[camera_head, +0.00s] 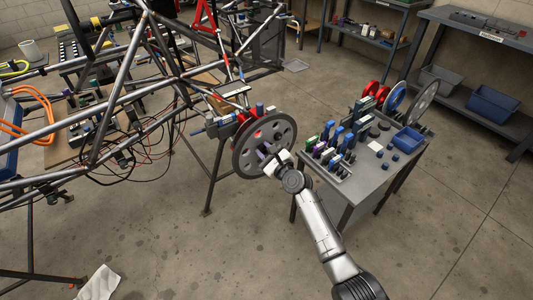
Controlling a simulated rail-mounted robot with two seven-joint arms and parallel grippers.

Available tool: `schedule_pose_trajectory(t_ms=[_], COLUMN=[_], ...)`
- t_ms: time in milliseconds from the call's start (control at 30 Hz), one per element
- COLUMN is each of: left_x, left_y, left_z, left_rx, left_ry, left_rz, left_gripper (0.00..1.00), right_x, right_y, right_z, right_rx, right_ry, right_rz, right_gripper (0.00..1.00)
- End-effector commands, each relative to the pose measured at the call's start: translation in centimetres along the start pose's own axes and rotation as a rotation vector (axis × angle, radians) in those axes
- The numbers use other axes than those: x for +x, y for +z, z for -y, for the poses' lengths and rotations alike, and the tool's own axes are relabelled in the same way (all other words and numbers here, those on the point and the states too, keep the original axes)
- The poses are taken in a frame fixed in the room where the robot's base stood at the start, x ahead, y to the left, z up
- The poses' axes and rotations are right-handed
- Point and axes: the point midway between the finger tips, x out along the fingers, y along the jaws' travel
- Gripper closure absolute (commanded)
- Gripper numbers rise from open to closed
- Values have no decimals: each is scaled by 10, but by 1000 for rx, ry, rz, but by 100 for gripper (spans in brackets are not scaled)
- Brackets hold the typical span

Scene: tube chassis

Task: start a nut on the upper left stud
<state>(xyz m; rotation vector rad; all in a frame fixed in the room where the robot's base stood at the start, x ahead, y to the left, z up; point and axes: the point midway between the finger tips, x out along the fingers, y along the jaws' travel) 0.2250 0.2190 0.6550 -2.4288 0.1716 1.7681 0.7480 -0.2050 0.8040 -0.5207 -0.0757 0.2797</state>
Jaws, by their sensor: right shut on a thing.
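A dark grey wheel disc with holes (283,125) stands upright at the end of the tube chassis (130,95). My right gripper (268,155) is at the lower face of the disc and is shut on a small purple piece (261,150). The piece is close to the disc; I cannot tell whether it touches a stud or whether it is the nut. The studs are too small to make out, and the gripper covers part of the disc's lower face. My left gripper is not in view.
A grey table (365,185) right of the disc bears blue, green and purple parts, a blue bin (407,140) and upright discs (422,103). Cables hang under the chassis. A stand leg (215,175) is below the hub. The floor in front is mostly clear.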

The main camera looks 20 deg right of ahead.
Motion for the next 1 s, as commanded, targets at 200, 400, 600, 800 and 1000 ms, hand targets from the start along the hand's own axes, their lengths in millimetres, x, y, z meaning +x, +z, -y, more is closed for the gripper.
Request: schedule_pose_trajectory(t_ms=[200,400,600,800,1000], left_x=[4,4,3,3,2], left_y=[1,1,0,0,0], left_z=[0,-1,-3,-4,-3], left_rx=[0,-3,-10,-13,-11], left_ry=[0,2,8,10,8], left_rz=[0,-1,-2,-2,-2], left_gripper=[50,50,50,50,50], right_x=[6,6,6,6,4], right_y=[-1,0,0,0,0], right_z=[0,0,0,0,0], right_rx=[1,1,1,0,1], right_ry=[0,0,0,0,1], right_rz=[-1,-1,-1,-1,-1], right_gripper=[100,100,55,44,44])
